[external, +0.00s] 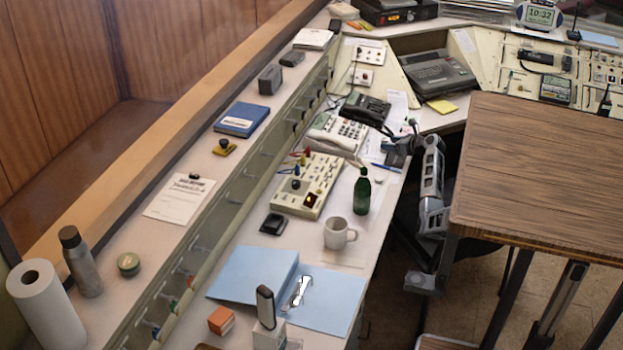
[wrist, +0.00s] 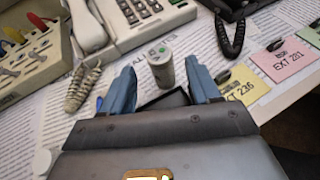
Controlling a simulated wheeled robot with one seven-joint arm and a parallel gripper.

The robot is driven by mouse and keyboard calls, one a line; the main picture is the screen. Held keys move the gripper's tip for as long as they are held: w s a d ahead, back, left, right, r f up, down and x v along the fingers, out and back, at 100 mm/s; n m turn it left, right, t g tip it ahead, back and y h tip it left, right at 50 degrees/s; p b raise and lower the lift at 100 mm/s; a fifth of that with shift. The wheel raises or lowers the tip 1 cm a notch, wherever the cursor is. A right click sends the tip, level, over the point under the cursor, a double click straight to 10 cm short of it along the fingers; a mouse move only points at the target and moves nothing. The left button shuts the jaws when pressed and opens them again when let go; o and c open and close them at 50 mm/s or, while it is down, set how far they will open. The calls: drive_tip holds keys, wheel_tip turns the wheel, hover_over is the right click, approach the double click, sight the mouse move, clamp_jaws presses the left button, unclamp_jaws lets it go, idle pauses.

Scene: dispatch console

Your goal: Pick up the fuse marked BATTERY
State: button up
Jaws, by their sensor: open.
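A short grey cylinder with a pale top and a green dot (wrist: 160,65) stands upright on a printed sheet in the wrist view. It may be the BATTERY fuse, but I can read no such word on it. My gripper (wrist: 161,72) is open, with one blue-grey finger on each side of the cylinder. I cannot tell whether they touch it. In the external view my gripper (external: 396,152) is low over the desk beside the beige phone, and I cannot make out the cylinder there.
A beige phone (external: 337,132), a black phone (external: 366,106) and a switch panel (external: 307,184) stand close by. A green bottle (external: 362,192) and a white mug (external: 338,234) stand nearer the front. Label cards (wrist: 287,60) lie right of my gripper. A wooden table (external: 540,170) is at the right.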

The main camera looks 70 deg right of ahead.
sight(380, 150)
drive_tip(key=b+x, duration=0.2)
drive_tip(key=x, duration=0.4)
drive_tip(key=shift+d, duration=0.15)
drive_tip(key=c, duration=1.1)
